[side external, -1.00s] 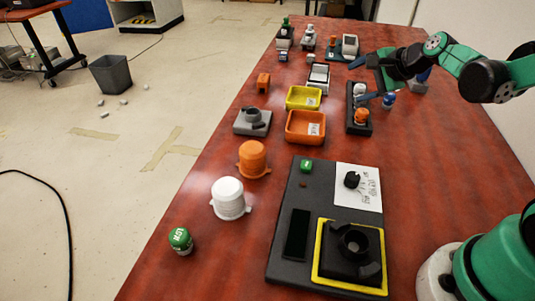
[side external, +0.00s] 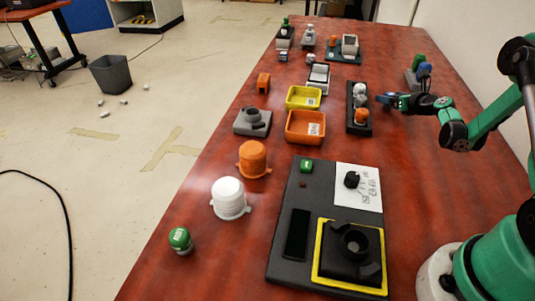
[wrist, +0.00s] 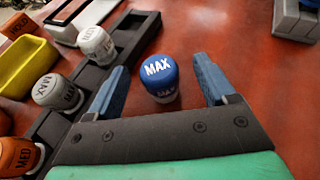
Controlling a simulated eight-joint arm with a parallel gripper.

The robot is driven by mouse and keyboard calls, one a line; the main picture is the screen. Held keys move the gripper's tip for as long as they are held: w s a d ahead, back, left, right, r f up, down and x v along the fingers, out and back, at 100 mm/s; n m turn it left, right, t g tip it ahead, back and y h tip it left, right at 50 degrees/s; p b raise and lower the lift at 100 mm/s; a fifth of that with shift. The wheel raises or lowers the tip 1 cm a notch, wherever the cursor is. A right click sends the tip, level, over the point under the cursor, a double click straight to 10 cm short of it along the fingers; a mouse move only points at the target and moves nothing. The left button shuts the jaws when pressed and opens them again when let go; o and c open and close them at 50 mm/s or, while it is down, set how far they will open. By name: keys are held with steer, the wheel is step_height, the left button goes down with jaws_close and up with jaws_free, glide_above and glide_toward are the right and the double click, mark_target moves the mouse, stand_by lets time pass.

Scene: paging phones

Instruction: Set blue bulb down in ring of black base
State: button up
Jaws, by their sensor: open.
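The blue bulb (wrist: 160,78), marked MAX on its cap, stands on the red table beside the dark rack. In the wrist view it is between the two blue fingers of my gripper (wrist: 160,66), with gaps showing on both sides. My gripper (side external: 391,101) is open and low over the table in the side view, where its blue fingers and the bulb are hard to tell apart. The black base (side external: 336,271) with its raised ring (side external: 355,243) sits inside a yellow border on the dark board. The ring looks empty.
The rack (side external: 352,126) holds white and orange bulbs, just left of my gripper. Yellow (side external: 303,97) and orange (side external: 304,127) bins stand further left. A grey stand (side external: 412,80) is behind my gripper.

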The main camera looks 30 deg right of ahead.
steer(key=shift+w+d+f, duration=0.1)
steer(key=shift+w+f, duration=0.1)
steer(key=shift+w, duration=0.35)
jaws_close()
steer(key=shift+r, duration=0.15)
